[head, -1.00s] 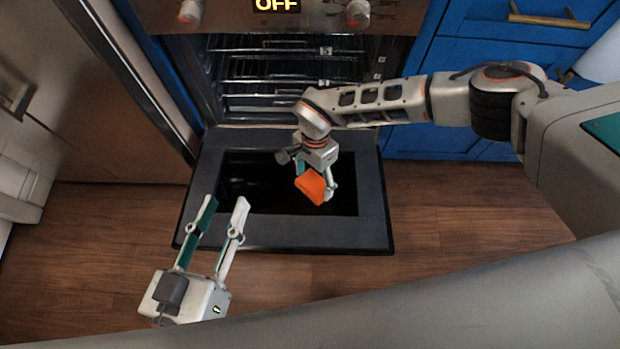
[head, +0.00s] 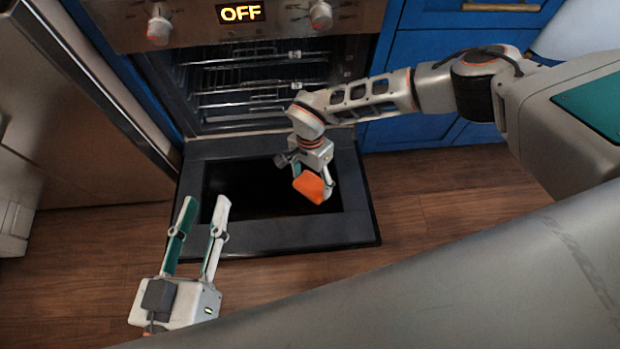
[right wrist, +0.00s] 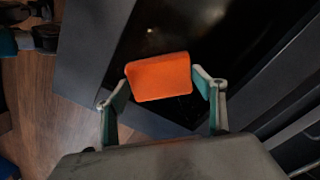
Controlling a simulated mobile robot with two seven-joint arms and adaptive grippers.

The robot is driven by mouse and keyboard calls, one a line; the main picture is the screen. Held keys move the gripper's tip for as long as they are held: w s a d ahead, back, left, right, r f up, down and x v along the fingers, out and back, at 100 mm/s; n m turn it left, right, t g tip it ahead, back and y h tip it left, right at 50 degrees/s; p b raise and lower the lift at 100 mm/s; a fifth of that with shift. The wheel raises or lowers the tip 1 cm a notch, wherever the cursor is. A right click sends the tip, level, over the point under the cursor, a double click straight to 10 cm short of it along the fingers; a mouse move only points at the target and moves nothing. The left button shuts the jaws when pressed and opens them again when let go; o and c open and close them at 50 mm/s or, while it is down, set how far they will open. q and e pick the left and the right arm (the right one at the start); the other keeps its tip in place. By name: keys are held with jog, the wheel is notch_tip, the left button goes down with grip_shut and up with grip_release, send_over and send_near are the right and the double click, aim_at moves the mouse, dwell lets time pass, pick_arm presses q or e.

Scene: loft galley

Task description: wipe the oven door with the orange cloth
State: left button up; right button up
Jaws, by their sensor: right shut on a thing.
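The oven door (head: 270,235) is folded down open, a dark frame around a black glass pane (head: 240,195). My right gripper (head: 313,174) is shut on the orange cloth (head: 310,187), which looks like a folded pad. The cloth is over the right part of the glass in the head view; I cannot tell whether it touches. In the right wrist view the cloth (right wrist: 158,77) sits between the two fingers, in front of the dark door. My left gripper (head: 205,203) is open and empty, above the door's left front corner in the picture.
The oven cavity (head: 255,85) with wire racks is open behind the door. Its control panel (head: 240,13) reads OFF. Blue cabinets (head: 425,60) stand to the right and a metal-fronted appliance (head: 70,120) to the left. Wooden floor (head: 430,195) is clear right of the door.

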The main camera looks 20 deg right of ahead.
jog(key=p+v, duration=0.1)
jog(key=v, duration=0.3)
jog(key=shift+w+r, duration=0.25)
jog(key=shift+r, duration=0.05)
pick_arm(q)
jog(key=shift+t, duration=0.3)
jog(key=shift+w+r+p, duration=0.2)
jog(key=shift+r, duration=0.85)
jog(key=shift+w+r+p, duration=0.15)
jog(key=shift+r, duration=0.85)
pick_arm(e)
jog(key=shift+r, duration=0.55)
pick_arm(q)
notch_tip(320, 180, up, 2)
jog(key=shift+w+p, duration=0.15)
jog(key=shift+p, duration=0.3)
pick_arm(e)
jog(key=v, duration=0.3)
